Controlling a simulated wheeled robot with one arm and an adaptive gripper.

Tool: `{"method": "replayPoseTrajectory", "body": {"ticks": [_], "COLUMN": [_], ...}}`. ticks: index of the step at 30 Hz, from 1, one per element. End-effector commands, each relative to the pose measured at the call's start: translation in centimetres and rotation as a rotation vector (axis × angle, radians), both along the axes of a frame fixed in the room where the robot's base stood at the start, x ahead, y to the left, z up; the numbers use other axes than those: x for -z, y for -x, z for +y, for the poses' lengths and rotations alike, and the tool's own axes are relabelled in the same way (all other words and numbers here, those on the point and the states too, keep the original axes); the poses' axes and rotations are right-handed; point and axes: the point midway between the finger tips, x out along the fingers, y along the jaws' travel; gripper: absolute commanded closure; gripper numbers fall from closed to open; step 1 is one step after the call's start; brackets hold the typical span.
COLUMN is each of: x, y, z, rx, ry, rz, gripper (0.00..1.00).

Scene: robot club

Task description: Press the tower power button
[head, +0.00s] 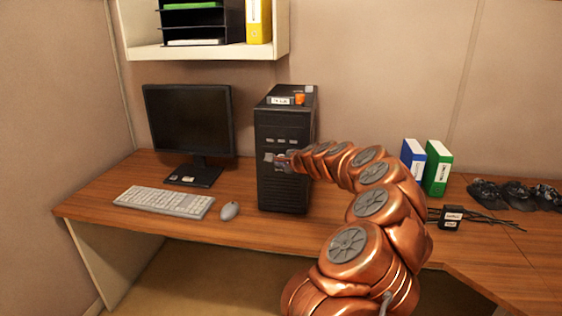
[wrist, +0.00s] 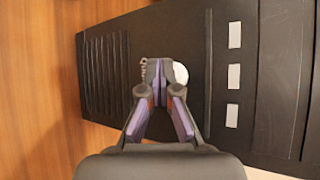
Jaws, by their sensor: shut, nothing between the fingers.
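The black computer tower (head: 284,192) stands upright on the desk, right of the monitor. In the wrist view its front face (wrist: 225,125) lies sideways, with a ribbed vent at left and light rectangular patches at right. A round white button (wrist: 180,73) shows on the face, partly hidden behind my gripper's fingertips. My gripper (wrist: 160,92) is shut and empty, its tips in front of the tower face, just beside the button. I cannot tell whether they touch it. In the head view my gripper (head: 279,160) is small at the tower's front.
The monitor (head: 190,120), keyboard (head: 163,201) and mouse (head: 229,211) are left of the tower on the wooden desk (head: 110,184). Blue (head: 412,158) and green (head: 437,168) binders and dark caps (head: 515,193) stand to the right. A shelf (head: 205,49) hangs above.

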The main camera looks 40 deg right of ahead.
Motion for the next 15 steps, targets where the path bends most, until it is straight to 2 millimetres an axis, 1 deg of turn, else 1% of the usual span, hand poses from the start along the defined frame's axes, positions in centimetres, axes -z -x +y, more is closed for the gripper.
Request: {"method": "replayPoseTrajectory", "body": {"ticks": [15], "x": [0.04], "y": [-0.30], "z": [-0.40], "rx": [0.000], "ry": [-0.001], "rz": [0.000], "gripper": [1.00]}}
